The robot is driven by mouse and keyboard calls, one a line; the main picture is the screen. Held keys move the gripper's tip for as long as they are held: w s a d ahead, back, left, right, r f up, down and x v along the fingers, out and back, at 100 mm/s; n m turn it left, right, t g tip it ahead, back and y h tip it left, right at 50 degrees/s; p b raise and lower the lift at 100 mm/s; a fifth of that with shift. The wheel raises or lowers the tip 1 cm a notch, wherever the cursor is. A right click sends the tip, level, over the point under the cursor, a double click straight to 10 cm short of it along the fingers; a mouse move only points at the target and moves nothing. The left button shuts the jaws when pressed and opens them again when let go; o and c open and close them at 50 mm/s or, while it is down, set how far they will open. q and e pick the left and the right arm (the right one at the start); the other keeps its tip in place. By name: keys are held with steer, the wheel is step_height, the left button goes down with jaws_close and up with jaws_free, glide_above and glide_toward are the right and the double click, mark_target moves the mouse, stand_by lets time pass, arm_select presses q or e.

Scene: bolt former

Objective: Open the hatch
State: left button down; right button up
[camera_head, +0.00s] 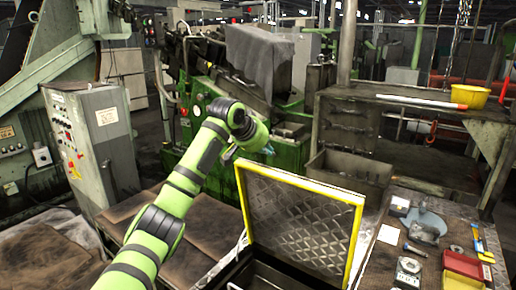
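The hatch lid (300,222) is a dark diamond-plate panel with a yellow rim, in the lower middle of the head view. It stands raised and tilted, with a dark opening (265,275) below it at the bottom edge. My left arm comes in from the lower left and bends over beside the lid's upper left corner. My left gripper (267,149) is small, just above and behind the lid's top edge. Its fingers are too small and partly hidden to tell their state or whether they touch the lid. My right gripper is out of view.
A grey control cabinet (92,138) stands at the left. A green machine (200,110) is behind my arm. A workbench (375,262) with tools, a red box (462,268) and other parts is at the right.

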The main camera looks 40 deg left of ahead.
mark_target(258, 166)
arm_select(q)
steer(key=s, duration=0.2)
steer(key=s+p, duration=0.1)
steer(key=s, duration=0.1)
steer(key=shift+s+d+f, duration=0.1)
steer(key=shift+f, duration=0.2)
